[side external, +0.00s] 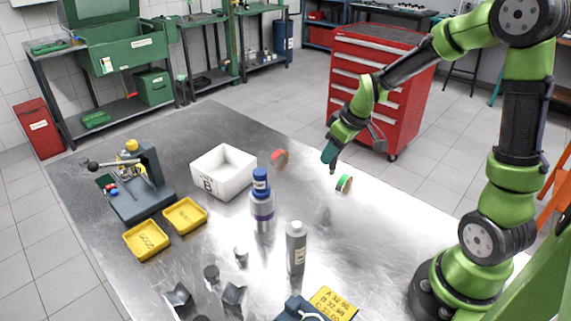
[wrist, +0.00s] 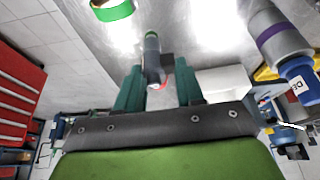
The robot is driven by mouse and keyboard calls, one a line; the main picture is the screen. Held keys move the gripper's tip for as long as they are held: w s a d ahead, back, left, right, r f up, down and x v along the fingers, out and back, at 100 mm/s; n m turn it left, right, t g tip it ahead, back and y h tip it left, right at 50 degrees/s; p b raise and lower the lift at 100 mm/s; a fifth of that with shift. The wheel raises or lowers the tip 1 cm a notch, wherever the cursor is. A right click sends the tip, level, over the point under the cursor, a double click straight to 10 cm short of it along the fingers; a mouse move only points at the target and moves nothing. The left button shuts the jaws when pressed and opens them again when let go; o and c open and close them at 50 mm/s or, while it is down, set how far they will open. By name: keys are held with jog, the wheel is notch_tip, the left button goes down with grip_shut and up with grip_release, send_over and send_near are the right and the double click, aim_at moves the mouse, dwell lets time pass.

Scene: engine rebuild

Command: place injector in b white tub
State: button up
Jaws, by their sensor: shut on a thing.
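My gripper (side external: 331,157) is above the table, to the right of the white tub. In the wrist view its teal fingers (wrist: 157,90) are shut on the injector (wrist: 152,58), a slim dark grey part with a green end that sticks out past the fingertips. In the side view the injector cannot be told apart from the fingers. The white tub (side external: 209,183), marked B, stands open on the table at the back left of centre, well apart from my gripper. Its inside bottom is mostly hidden.
A red tape roll (side external: 279,158) and a blue-capped bottle (side external: 262,210) stand right of the tub. A green tape roll (side external: 344,183) is near my gripper. A grey bottle (side external: 296,250), yellow trays (side external: 147,252) and a lever fixture (side external: 150,205) are also on the table (side external: 390,225).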

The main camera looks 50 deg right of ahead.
jog(key=w+a+r+n+y, duration=0.1)
jog(key=w+a+r+n, duration=0.1)
jog(key=w+a, duration=0.75)
jog(key=w+a+r+n, duration=0.2)
jog(key=w+a, duration=0.5)
jog(key=w, duration=0.5)
jog(key=f, duration=0.9)
jog(key=shift+w+d+f, duration=0.1)
jog(key=shift+d+f, duration=0.1)
jog(key=shift+f, duration=0.1)
jog(key=shift+f+g, duration=0.2)
jog(key=shift+g, duration=0.1)
jog(key=o, duration=1)
jog(key=shift+o, duration=0.2)
